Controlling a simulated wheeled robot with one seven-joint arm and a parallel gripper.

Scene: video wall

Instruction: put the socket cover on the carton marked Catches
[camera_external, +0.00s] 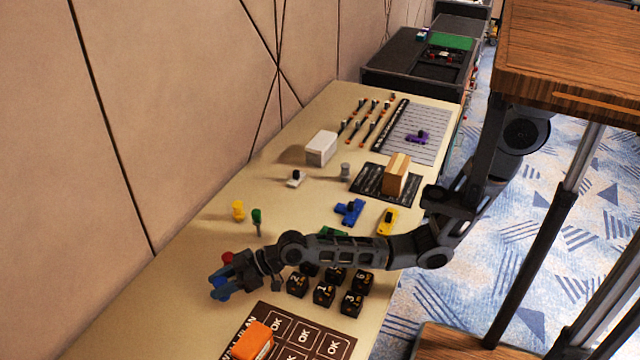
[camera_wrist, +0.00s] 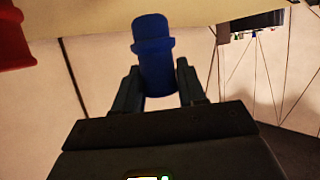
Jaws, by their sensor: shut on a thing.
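My gripper (camera_external: 222,284) is at the near left of the long table, close to the wall. It is shut on a blue capped piece (camera_wrist: 154,55), which stands out between the two fingers in the wrist view. The fingers partly hide the piece in the external view. A tan carton (camera_external: 396,176) with a light stripe stands on a dark mat (camera_external: 367,181), and a white box (camera_external: 321,148) stands farther back. I cannot read Catches on either, nor tell for certain which piece is the socket cover.
A red piece (camera_wrist: 14,40) is close beside my gripper. Black numbered cubes (camera_external: 324,293) stand under my forearm. An orange block (camera_external: 254,340) is on the OK board (camera_external: 322,341). Yellow (camera_external: 238,209) and green (camera_external: 257,215) pieces stand by the wall. Bare tabletop (camera_external: 300,208) lies mid-table.

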